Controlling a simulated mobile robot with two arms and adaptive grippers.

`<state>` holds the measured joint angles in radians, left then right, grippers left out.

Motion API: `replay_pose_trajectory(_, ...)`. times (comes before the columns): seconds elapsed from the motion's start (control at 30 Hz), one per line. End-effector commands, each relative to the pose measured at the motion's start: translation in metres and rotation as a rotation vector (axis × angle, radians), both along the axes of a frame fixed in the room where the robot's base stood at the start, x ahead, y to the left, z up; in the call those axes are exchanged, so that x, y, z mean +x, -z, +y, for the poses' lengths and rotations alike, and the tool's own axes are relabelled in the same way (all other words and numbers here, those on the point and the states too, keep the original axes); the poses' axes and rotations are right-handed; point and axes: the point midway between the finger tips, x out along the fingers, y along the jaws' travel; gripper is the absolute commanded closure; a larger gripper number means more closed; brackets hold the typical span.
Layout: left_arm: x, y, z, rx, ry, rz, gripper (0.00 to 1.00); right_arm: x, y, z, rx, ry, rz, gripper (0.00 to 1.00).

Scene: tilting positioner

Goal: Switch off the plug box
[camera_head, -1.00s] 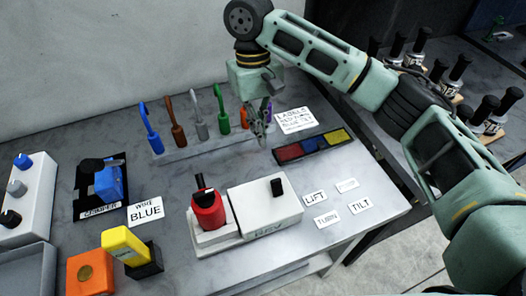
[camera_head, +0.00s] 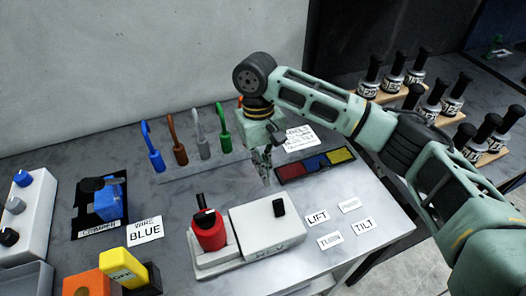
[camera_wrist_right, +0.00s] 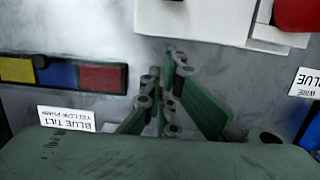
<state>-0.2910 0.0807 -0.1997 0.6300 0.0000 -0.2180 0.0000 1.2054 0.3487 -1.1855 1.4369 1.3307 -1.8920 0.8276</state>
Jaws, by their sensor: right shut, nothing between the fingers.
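A white box (camera_head: 262,238) with a black switch or knob (camera_head: 279,208) on its top stands at the front of the table. It looks like the plug box, but its front lettering is hard to read. A red round device (camera_head: 209,230) with a black stem stands against its left side. My right gripper (camera_head: 265,181) points down behind the box, above the table and apart from the box. In the right wrist view its fingers (camera_wrist_right: 168,48) are together and empty, and the white box (camera_wrist_right: 205,18) lies beyond them. My left gripper is out of view.
A rack of coloured upright tools (camera_head: 185,168) stands behind, partly hidden by my gripper. A red, blue and yellow strip (camera_head: 318,161) lies right of the gripper. Small labels (camera_head: 318,216) lie right of the box. A blue clamp (camera_head: 108,203) and a yellow block (camera_head: 122,266) stand left.

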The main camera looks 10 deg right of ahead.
Motion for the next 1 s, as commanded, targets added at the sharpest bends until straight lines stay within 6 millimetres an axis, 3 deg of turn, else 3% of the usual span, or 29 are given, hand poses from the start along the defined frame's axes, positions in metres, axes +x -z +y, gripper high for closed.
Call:
replay_pose_trajectory(0.13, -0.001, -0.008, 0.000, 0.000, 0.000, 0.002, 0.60, -0.007, 0.028, -0.002, -0.002, 0.000, 0.003, 1.00)
replay_pose_trajectory(0.2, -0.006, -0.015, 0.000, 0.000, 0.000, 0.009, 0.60, -0.016, 0.016, -0.004, 0.000, -0.003, -0.001, 1.00)
replay_pose_trajectory(0.47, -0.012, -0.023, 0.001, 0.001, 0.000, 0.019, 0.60, -0.037, 0.007, -0.008, 0.000, -0.003, 0.000, 1.00)
replay_pose_trajectory(0.7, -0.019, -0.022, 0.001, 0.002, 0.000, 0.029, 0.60, -0.040, 0.007, -0.008, -0.001, -0.001, 0.000, 1.00)
replay_pose_trajectory(1.0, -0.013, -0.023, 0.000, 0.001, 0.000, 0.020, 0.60, -0.037, 0.006, -0.008, 0.004, -0.002, -0.020, 1.00)
